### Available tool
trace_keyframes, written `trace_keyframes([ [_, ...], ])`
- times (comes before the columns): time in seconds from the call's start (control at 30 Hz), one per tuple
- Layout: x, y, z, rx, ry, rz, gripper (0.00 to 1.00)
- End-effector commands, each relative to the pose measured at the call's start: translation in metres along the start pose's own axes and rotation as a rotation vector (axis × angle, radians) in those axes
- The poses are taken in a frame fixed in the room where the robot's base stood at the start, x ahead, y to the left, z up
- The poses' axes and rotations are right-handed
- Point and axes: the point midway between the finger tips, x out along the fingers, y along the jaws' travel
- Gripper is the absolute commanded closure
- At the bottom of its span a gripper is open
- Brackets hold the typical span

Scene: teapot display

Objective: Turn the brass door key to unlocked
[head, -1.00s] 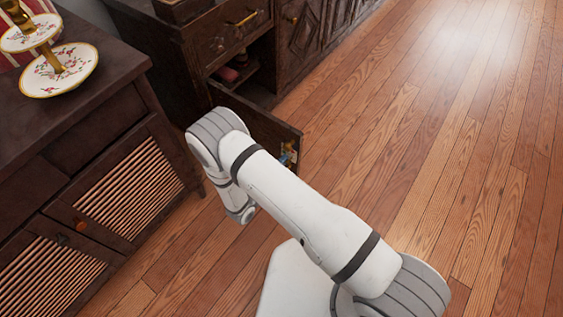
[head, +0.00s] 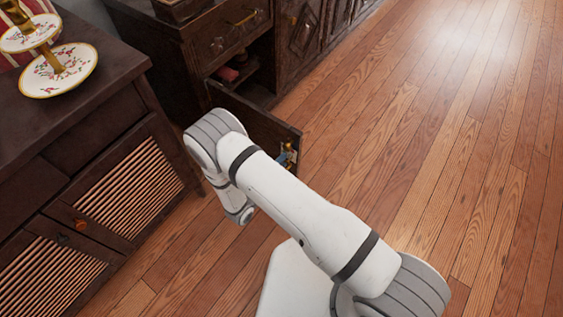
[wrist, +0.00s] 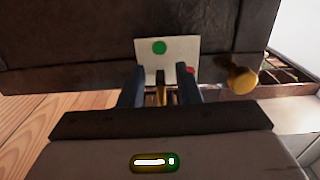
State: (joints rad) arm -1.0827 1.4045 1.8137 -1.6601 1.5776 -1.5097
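The brass door key (wrist: 161,91) shows in the wrist view as a narrow upright piece below a pale plate (wrist: 147,62) on the dark door. The plate carries a green dot (wrist: 159,47) at the top and a red dot (wrist: 190,70) at the lower right. My gripper (wrist: 160,80) is open, one dark finger on each side of the key, with gaps visible. The key's lower part is hidden by my gripper body. In the head view the door (head: 243,112) stands open, and small blue and brass parts show at its edge, too small to tell apart.
A round brass knob (wrist: 243,79) sticks out of the door, right of my gripper. A dark cabinet (head: 225,38) stands behind the door. A slatted sideboard (head: 85,120) with a tiered plate stand (head: 60,72) is at the left. The wooden floor (head: 430,130) at right is clear.

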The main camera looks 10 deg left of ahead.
Motion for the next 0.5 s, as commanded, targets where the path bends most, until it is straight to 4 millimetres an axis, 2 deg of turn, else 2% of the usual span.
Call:
trace_keyframes([
  [0.3, -0.052, -0.002, 0.001, 0.0, -0.005, 0.001, 0.7],
  [0.5, -0.071, 0.0, 0.0, -0.001, -0.001, 0.0, 0.7],
])
